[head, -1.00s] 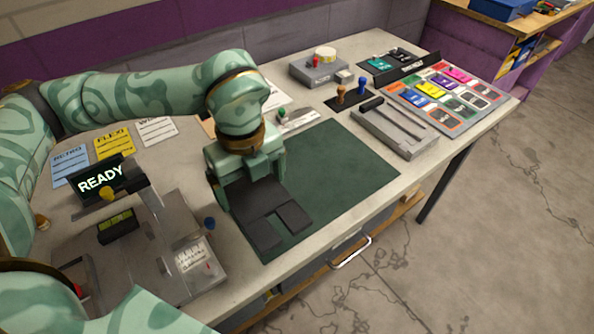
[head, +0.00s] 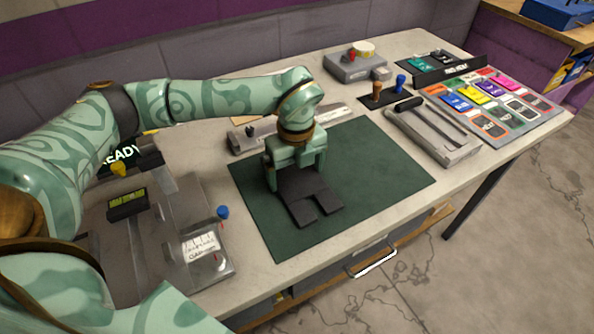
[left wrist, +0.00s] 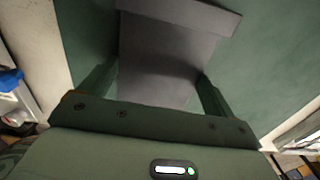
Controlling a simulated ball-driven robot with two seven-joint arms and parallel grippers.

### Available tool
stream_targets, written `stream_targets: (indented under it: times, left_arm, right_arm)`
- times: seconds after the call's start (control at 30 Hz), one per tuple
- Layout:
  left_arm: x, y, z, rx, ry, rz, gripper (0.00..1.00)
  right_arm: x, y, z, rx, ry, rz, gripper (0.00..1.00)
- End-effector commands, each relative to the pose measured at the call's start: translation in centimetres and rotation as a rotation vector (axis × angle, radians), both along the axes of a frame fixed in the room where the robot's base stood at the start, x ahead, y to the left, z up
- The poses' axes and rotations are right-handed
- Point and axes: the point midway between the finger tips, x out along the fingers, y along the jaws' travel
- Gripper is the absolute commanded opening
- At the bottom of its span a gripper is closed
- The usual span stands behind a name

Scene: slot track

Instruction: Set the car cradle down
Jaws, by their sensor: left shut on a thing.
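The car cradle (head: 308,198) is a flat dark grey piece with a notch in its front edge. My left gripper (head: 296,176) is shut on it, pointing down over the green mat (head: 375,165). In the left wrist view the cradle (left wrist: 165,60) sits between the two fingers of the left gripper (left wrist: 155,88), with green mat around it. I cannot tell whether the cradle touches the mat or hangs just above it. My right gripper is not in view.
A grey machine with a blue knob (head: 222,212) stands left of the mat. A grey fixture with a black handle (head: 432,130) and a board of coloured cards (head: 490,100) lie to the right. A grey box (head: 355,66) stands behind. The mat's right part is clear.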

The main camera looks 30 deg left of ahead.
Motion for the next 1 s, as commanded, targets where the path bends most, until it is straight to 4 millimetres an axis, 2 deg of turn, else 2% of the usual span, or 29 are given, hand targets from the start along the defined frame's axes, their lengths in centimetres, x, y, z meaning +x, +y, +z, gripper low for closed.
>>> stream_targets:
  times: [0.2,0.23,0.27,0.57,0.67,0.9,1.0]
  left_arm:
    - [0.0,0.0,-0.1,0.0,0.0,0.0,0.68]
    - [0.0,0.0,-0.1,0.0,-0.001,0.0,0.96]
    - [0.0,0.0,-0.1,0.0,-0.001,0.0,1.0]
    - [0.0,0.0,0.5,0.0,-0.002,0.0,1.0]
    - [0.1,0.0,2.3,0.0,-0.007,-0.001,1.0]
    - [0.1,0.0,8.1,0.0,-0.007,0.0,1.0]
    - [0.0,0.0,10.0,0.0,-0.006,0.001,1.0]
  right_arm:
    - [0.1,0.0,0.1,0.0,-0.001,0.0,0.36]
    - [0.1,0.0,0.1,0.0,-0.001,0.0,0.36]
    - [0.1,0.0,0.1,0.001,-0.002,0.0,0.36]
    - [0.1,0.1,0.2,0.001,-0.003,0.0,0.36]
    - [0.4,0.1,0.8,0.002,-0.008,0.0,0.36]
    - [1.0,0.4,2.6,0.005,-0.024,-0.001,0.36]
    - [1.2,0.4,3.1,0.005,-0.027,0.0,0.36]
